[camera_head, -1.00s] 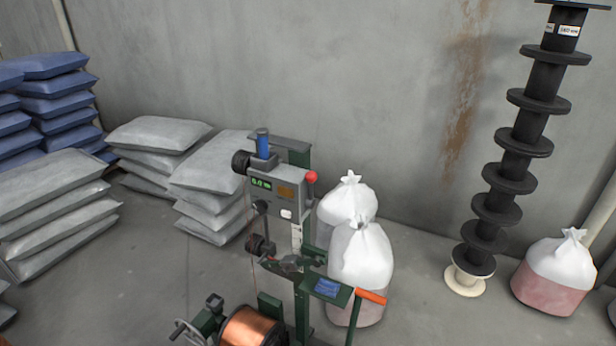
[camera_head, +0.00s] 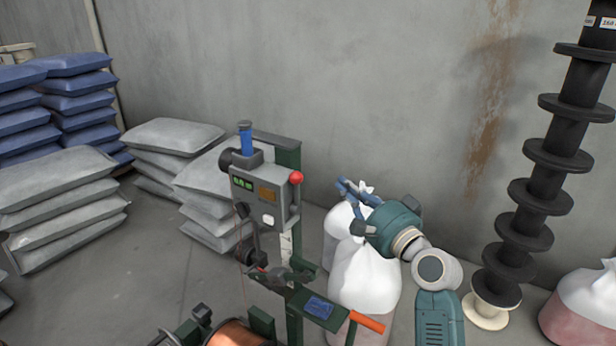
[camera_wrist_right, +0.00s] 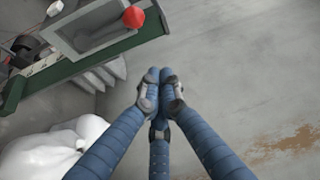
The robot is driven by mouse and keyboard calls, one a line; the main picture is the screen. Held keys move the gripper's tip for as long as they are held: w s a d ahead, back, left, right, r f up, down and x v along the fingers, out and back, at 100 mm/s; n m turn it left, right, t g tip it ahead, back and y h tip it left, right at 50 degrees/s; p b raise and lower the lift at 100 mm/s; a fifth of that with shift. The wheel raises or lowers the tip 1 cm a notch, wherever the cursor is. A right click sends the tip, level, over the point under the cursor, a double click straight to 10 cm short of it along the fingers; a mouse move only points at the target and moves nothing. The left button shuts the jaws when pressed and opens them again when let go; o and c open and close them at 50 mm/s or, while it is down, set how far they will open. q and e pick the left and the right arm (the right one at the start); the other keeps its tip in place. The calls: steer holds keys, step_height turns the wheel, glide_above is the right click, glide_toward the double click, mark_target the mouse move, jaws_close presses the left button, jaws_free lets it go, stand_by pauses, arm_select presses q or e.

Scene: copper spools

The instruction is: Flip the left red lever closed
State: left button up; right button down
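A green and grey winding machine stands in the middle of the head view, with a grey control box (camera_head: 262,196) on its post. A red ball knob (camera_head: 297,177) sits at the box's right side; it also shows at the top of the right wrist view (camera_wrist_right: 134,17). An orange-red handle (camera_head: 366,321) sticks out lower right. I cannot tell which is the left red lever. My right gripper (camera_head: 345,188) is right of the knob in the picture, apart from it; its blue fingers (camera_wrist_right: 160,78) are drawn together and empty. My left gripper is not in view.
White-topped bags (camera_head: 362,275) stand behind the machine. A copper spool (camera_head: 240,335) is at the bottom edge. Grey sacks (camera_head: 60,185) and blue sacks (camera_head: 75,85) are stacked at left. A black spool tower (camera_head: 540,188) stands at right. The wall is behind.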

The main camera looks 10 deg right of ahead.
mark_target(296, 194)
steer(key=shift+w+a, duration=0.1)
steer(key=f+p+x, duration=0.1)
steer(key=x, duration=0.9)
steer(key=s+a+p, duration=0.1)
steer(key=s+a, duration=0.1)
steer(key=a, duration=0.1)
steer(key=shift+s+r+p, duration=0.15)
steer(key=shift+s+p, duration=0.15)
steer(key=shift+p, duration=0.05)
steer(key=shift+s+a+n+b, duration=0.2)
steer(key=shift+n+b, duration=0.1)
